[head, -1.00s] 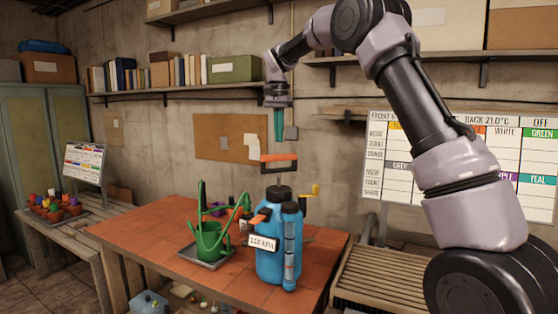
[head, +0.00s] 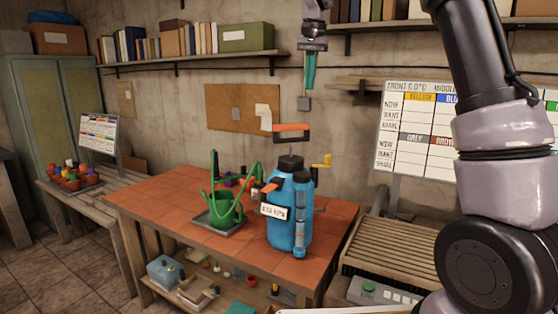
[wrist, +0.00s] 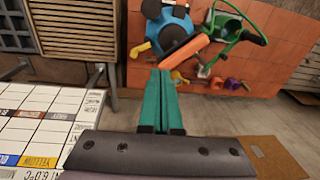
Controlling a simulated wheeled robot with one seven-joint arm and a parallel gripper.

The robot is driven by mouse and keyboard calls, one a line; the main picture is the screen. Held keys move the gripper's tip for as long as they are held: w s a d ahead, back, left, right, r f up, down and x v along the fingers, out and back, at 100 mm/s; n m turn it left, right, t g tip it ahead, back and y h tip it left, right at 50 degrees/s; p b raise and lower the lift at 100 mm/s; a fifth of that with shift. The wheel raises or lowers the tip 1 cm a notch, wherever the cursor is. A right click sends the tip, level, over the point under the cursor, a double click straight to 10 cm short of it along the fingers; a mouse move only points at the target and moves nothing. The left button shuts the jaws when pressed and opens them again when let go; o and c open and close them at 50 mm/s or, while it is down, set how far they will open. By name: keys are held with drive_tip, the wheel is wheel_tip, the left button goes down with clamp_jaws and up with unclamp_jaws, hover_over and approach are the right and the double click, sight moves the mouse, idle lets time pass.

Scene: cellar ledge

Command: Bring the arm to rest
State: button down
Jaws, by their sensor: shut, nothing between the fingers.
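My gripper (head: 309,84) hangs at the end of my arm, fingers pointing down, above and behind the tiled bench (head: 150,206). Its teal fingers are together and hold nothing. In the wrist view my gripper (wrist: 163,75) shows the two teal fingers side by side, closed. Below it stands the blue sprayer tank (head: 287,226) with an orange handle (head: 291,127) above it and a label on its front. The sprayer also shows in the wrist view (wrist: 172,30). My fingers are apart from it.
A green watering can (head: 225,208) stands on a grey tray left of the sprayer. A wall shelf (head: 200,60) and a whiteboard (head: 405,135) flank my gripper. A slatted rack (head: 395,250) is at right.

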drive_tip(key=s+d+r+n+t+y, duration=0.1)
drive_tip(key=s+d+t, duration=0.1)
drive_tip(key=s+d, duration=0.45)
drive_tip(key=s+d+r+t, duration=0.1)
drive_tip(key=s+d, duration=0.3)
drive_tip(key=s, duration=0.6)
drive_tip(key=s+d+f+t, duration=0.1)
drive_tip(key=s+d+f, duration=0.1)
drive_tip(key=s, duration=0.5)
drive_tip(key=s+d+f+t, duration=0.1)
drive_tip(key=s+f+t, duration=0.1)
drive_tip(key=s+f, duration=0.3)
drive_tip(key=shift+s+d+f, duration=0.3)
drive_tip(key=shift+s+d, duration=0.1)
drive_tip(key=shift+s, duration=0.55)
